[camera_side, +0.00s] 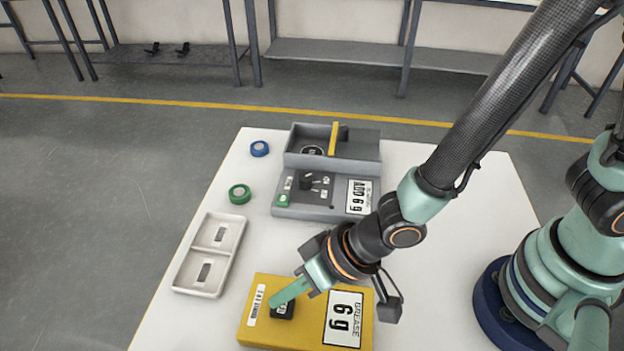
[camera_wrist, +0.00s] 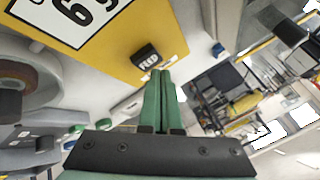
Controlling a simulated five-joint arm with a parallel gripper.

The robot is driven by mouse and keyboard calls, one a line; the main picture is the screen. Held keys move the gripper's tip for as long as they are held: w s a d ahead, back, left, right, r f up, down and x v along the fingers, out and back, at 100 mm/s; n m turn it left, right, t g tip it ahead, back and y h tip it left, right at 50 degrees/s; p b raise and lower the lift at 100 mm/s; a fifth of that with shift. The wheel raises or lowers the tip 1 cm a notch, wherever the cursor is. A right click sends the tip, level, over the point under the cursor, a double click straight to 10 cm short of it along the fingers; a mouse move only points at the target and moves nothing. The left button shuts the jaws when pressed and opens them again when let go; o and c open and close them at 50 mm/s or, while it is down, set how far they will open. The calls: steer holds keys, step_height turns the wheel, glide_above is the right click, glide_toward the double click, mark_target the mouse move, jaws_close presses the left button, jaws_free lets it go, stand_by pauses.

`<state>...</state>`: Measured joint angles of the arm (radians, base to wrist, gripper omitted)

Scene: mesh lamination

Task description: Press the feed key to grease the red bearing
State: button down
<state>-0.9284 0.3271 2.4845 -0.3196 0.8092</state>
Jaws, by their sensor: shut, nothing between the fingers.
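The yellow grease unit (camera_side: 252,333) lies at the front of the table with a "GREASE 6 g" label. Its black feed key (camera_side: 283,312) is on the left part of its top. In the wrist view the key (camera_wrist: 148,60), marked FEED, shows just beyond the fingertips. My gripper (camera_side: 273,303) is shut and empty, its green fingers slanting down over the key. I cannot tell whether they touch it. A round grey holder with a reddish-brown disc (camera_wrist: 18,80) in it, perhaps the red bearing, shows at the left of the wrist view. The arm hides that spot in the side view.
A grey machine (camera_side: 350,211) with an "ADD 6 g" label and a yellow bar (camera_side: 334,139) stands at the back.

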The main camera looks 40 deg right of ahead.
mark_target(287, 307)
steer(key=shift+r, duration=0.1)
steer(key=shift+r, duration=2.5)
steer(key=w+d+r+t+h, duration=0.1)
steer(key=w+d+r, duration=0.2)
steer(key=d, duration=0.2)
steer(key=w+d+r+m+h, duration=0.1)
steer(key=w+d+r, duration=0.2)
steer(key=d, duration=0.3)
steer(key=w+d+r+t+h, duration=0.1)
steer(key=w+d+r, duration=0.2)
steer(key=d, duration=0.2)
steer(key=s+d+r+h, duration=0.1)
steer(key=s+d+r, duration=0.1)
steer(key=d, duration=0.6)
steer(key=s+d+r+h, duration=0.2)
steer(key=d+r, duration=0.1)
steer(key=d, duration=0.4)
steer(key=shift+d+r+g, duration=0.3)
steer(key=shift+d+g, duration=0.05)
steer(key=shift+g, duration=0.05)
steer(key=shift+s, duration=0.1)
